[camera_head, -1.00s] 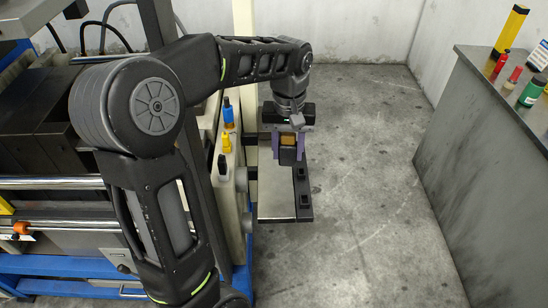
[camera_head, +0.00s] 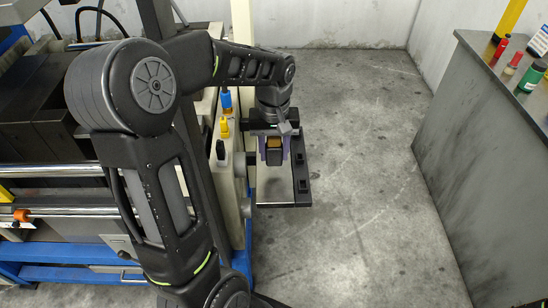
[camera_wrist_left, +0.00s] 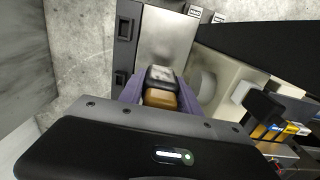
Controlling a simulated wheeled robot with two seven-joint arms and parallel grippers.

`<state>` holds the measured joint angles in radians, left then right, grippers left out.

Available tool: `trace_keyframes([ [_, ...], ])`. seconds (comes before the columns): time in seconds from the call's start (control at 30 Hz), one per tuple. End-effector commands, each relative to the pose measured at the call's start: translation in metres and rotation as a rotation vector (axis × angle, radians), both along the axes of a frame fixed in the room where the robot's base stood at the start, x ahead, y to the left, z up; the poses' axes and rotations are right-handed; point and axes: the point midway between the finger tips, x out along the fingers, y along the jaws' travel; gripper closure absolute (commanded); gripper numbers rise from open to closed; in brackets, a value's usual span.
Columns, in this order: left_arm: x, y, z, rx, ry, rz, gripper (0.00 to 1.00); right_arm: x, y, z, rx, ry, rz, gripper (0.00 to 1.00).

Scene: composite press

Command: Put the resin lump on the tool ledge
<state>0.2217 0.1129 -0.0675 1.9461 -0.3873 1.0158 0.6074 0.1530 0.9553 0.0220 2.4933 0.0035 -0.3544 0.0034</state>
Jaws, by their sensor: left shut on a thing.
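The resin lump, an amber-brown block with a dark grey part (camera_head: 274,154), is between the purple fingers of my left gripper (camera_head: 274,150). The wrist view shows the lump (camera_wrist_left: 160,98) pinched between both fingers (camera_wrist_left: 158,92). The tool ledge is a flat metal plate with a black strip along its right side (camera_head: 274,188). In the head view my gripper covers its far part. The plate also shows beyond the lump in the wrist view (camera_wrist_left: 165,40). I cannot tell whether the lump touches the plate. My right gripper is out of view.
The cream machine side (camera_head: 232,190) stands close left of the ledge, with blue, yellow and black tool handles (camera_head: 225,127) upright along it. A grey cabinet (camera_head: 480,150) with bottles stands at the right. The floor (camera_head: 365,170) between is clear.

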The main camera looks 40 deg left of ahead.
Motion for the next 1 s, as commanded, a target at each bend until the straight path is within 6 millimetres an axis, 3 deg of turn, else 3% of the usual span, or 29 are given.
trace_keyframes([
  [0.27,0.000,0.000,-0.003,0.000,0.000,0.000,1.00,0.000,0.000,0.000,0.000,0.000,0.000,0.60],
  [0.57,0.000,0.000,-0.036,0.001,0.001,-0.001,1.00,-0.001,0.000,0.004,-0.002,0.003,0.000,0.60],
  [0.93,0.000,0.000,-0.042,0.001,-0.001,-0.001,1.00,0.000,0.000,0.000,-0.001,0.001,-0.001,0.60],
  [0.97,0.000,0.000,-0.041,0.001,-0.001,-0.001,0.60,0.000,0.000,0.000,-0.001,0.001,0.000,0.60],
  [1.0,0.000,0.000,-0.040,0.001,-0.001,-0.001,0.56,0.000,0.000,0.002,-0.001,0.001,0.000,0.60],
])
